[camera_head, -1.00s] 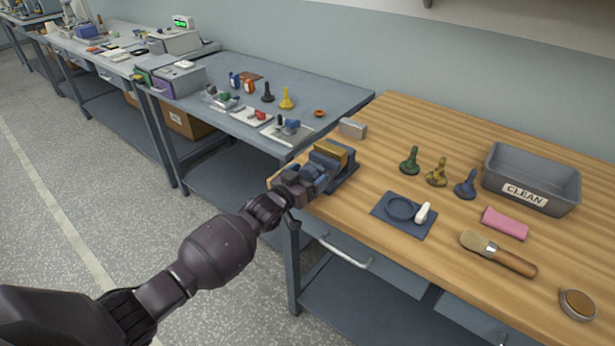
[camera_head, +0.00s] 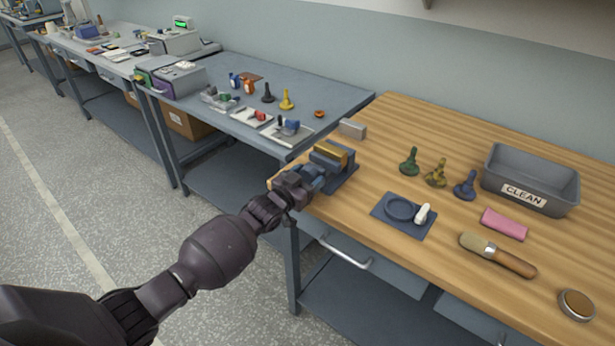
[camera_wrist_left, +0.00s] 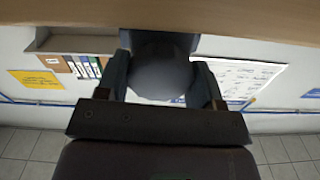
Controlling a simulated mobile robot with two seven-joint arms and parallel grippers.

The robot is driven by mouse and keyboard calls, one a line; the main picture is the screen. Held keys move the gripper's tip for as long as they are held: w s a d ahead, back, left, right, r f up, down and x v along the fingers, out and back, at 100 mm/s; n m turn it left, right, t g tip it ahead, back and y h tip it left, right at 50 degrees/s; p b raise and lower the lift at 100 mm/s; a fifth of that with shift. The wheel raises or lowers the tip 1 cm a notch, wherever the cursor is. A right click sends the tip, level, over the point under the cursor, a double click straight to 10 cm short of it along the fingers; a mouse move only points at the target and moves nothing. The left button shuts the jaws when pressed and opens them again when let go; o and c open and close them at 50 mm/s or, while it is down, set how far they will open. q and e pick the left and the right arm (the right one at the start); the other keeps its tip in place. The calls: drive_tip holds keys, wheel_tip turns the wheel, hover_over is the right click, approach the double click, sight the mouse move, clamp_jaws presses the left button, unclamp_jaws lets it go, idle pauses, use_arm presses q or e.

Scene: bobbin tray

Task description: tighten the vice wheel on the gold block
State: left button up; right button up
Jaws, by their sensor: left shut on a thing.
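The gold block (camera_head: 330,150) sits in the jaws of the blue-grey vice (camera_head: 343,174) at the left corner of the wooden bench. My left gripper (camera_head: 304,183) is at the near left end of the vice, where the wheel is. In the left wrist view, the round dark grey wheel (camera_wrist_left: 160,74) lies between the two fingers of the gripper (camera_wrist_left: 162,82), which is shut on it. In the head view my gripper mostly hides the wheel. My right gripper is not in view.
The wooden bench (camera_head: 375,155) holds a small grey block (camera_head: 352,128) behind the vice. To the right are several coloured bobbin-like pieces, a dark blue mat (camera_head: 383,222), a brush (camera_head: 497,254) and a grey CLEAN bin (camera_head: 555,190). A grey bench stands behind left.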

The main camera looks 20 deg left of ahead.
use_arm(q)
drive_tip(key=m, duration=0.3)
drive_tip(key=shift+m, duration=0.3)
drive_tip(key=m, duration=0.4)
drive_tip(key=shift+m, duration=2.5)
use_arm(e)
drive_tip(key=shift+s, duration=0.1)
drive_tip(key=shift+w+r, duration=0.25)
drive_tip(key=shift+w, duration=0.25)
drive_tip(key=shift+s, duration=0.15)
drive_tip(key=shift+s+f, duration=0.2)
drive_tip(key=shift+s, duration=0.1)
